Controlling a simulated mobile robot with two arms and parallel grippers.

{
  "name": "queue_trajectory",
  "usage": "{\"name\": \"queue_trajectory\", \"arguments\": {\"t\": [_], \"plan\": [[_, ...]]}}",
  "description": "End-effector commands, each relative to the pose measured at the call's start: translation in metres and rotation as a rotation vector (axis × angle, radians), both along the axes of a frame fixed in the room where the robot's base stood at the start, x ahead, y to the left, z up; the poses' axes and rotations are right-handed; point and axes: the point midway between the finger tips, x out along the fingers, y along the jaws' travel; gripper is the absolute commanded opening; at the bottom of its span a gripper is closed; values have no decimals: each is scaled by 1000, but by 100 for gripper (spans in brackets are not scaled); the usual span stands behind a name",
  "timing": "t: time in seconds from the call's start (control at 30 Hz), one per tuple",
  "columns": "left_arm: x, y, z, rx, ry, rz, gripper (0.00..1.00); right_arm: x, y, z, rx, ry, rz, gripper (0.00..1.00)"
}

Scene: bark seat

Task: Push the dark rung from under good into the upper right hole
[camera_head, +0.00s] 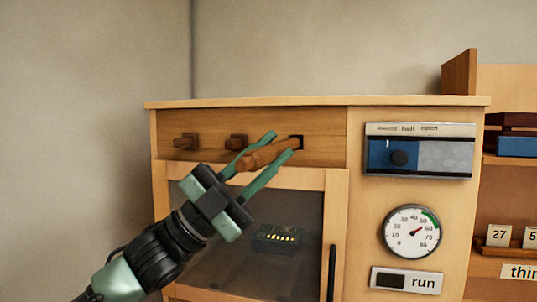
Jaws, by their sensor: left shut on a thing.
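A brown rung (265,156) lies slantwise between the two green fingers of my left gripper (281,145), which is shut on it. Its far end is at the dark square hole (297,140) at the right of the wooden panel (325,130). Whether the tip is inside the hole or just in front of it, I cannot tell. No label reading "good" shows. My right gripper is not in view.
Below the panel is a glass door (290,268) with a dark upright handle (332,272). To the right are a blue and grey slider (419,150), a round dial (411,232) and a "run" switch (406,280). Shelves with number cards (498,235) stand far right.

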Motion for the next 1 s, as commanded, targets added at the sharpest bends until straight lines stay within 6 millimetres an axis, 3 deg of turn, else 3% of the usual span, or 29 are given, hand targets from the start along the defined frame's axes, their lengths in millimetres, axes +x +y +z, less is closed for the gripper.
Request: {"name": "queue_trajectory", "arguments": {"t": [1.0], "plan": [[24, -8, 1, 0, -1, 0, 0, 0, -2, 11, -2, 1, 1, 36]]}}
